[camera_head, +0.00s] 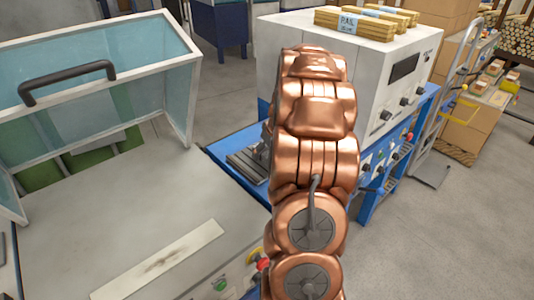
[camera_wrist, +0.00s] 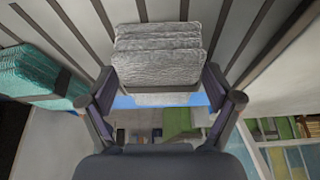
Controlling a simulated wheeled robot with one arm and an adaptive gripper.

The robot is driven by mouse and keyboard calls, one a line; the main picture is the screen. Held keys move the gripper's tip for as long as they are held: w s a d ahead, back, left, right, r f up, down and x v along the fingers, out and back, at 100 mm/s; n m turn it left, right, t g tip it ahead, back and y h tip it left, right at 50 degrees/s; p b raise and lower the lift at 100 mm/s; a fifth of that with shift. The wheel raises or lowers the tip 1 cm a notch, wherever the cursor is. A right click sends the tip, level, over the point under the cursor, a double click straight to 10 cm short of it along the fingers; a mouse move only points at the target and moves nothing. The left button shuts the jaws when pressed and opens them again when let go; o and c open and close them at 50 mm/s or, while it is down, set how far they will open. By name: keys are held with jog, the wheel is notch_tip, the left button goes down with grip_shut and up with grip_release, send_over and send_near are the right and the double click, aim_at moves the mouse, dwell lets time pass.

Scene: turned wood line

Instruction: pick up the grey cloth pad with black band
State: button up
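A grey quilted cloth pad (camera_wrist: 158,48), which looks like folded layers, lies on a slatted grey surface at the top middle of the wrist view. My gripper (camera_wrist: 160,82) is open, with one finger on each side of the pad's near end. The fingertips look very close to the pad's sides; I cannot tell whether they touch it. In the head view my arm hides the gripper, and the pad does not show.
A teal quilted pad (camera_wrist: 38,76) with a dark band lies left of the gripper in the wrist view. In the head view, a white machine (camera_head: 385,70) with wood bundles (camera_head: 368,24) on top stands behind my arm, and a clear-hooded machine (camera_head: 110,210) stands left.

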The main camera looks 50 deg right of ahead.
aim_at(267, 150)
jog(key=c, duration=1)
jog(key=shift+r+p, duration=0.2)
jog(key=shift+p, duration=0.15)
jog(key=shift+r+p, duration=0.2)
jog(key=shift+p, duration=0.15)
jog(key=shift+r+b, duration=0.15)
jog(key=shift+b, duration=0.35)
notch_tip(267, 150, up, 3)
jog(key=shift+f+b, duration=0.2)
jog(key=shift+b, duration=0.35)
jog(key=shift+s+a+r, duration=0.15)
jog(key=s+a+b, duration=0.1)
jog(key=s+a, duration=0.2)
jog(key=s+a+r+b, duration=0.1)
jog(key=s+a, duration=0.3)
jog(key=s+a+b, duration=0.2)
jog(key=s+a, duration=0.1)
jog(key=a, duration=0.1)
jog(key=shift+s+a+r, duration=0.2)
jog(key=shift+s+r, duration=0.05)
jog(key=shift+s, duration=0.1)
